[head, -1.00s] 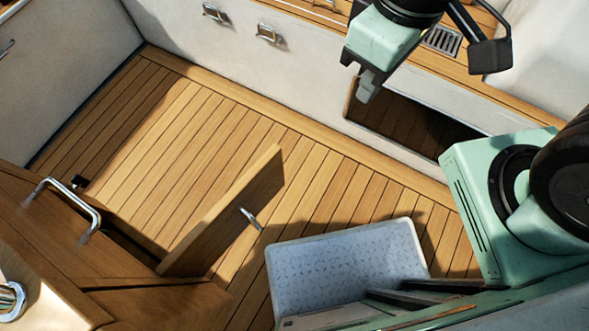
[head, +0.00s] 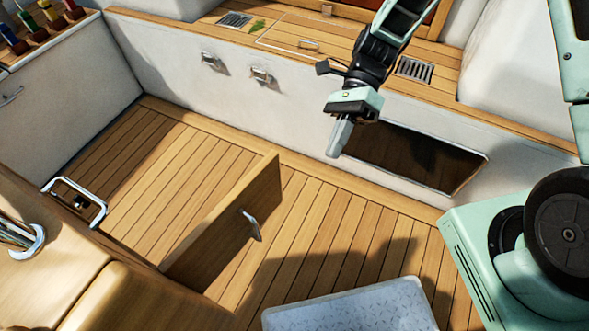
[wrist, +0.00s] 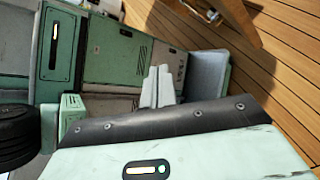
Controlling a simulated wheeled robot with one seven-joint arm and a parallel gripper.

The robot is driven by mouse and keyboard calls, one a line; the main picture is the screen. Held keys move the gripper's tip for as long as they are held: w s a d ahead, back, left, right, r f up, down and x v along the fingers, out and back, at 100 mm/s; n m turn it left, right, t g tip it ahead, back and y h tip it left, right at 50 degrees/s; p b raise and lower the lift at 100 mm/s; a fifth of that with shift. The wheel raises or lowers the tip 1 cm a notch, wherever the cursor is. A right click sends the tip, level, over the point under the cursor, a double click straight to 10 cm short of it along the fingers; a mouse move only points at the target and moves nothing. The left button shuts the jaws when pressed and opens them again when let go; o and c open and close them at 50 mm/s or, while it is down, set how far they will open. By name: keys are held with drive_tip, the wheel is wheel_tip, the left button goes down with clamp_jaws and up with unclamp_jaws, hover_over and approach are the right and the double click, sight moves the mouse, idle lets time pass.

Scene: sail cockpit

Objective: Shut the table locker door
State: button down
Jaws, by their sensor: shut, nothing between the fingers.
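The table locker door (head: 228,222) is a wooden panel with a metal handle (head: 251,226). It stands open, swung out from the wooden table locker at the lower left of the head view. Part of the door also shows at the top of the wrist view (wrist: 237,18). My gripper (head: 335,152) is shut and empty, pointing down. It is up and to the right of the door in the head view, apart from it, in front of the white side wall. In the wrist view its fingers (wrist: 158,85) are together.
A white bench side (head: 300,110) with two latches and a dark rectangular opening (head: 415,158) runs behind my gripper. The slatted floor (head: 330,215) is clear between door and wall. A metal rail (head: 75,198) stands at left. My own base fills the lower right.

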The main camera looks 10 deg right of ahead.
drive_tip(key=w+d+f+m+t+y+b, duration=0.1)
drive_tip(key=w+d+f+m+y, duration=0.1)
drive_tip(key=f+m+y, duration=0.4)
drive_tip(key=w+d+f+m+y, duration=0.2)
drive_tip(key=f+m, duration=0.2)
drive_tip(key=m, duration=0.3)
drive_tip(key=s+a, duration=0.1)
drive_tip(key=a, duration=1)
drive_tip(key=shift+s+a+m, duration=0.2)
drive_tip(key=shift+a+m, duration=0.1)
drive_tip(key=shift+w+a+f, duration=0.1)
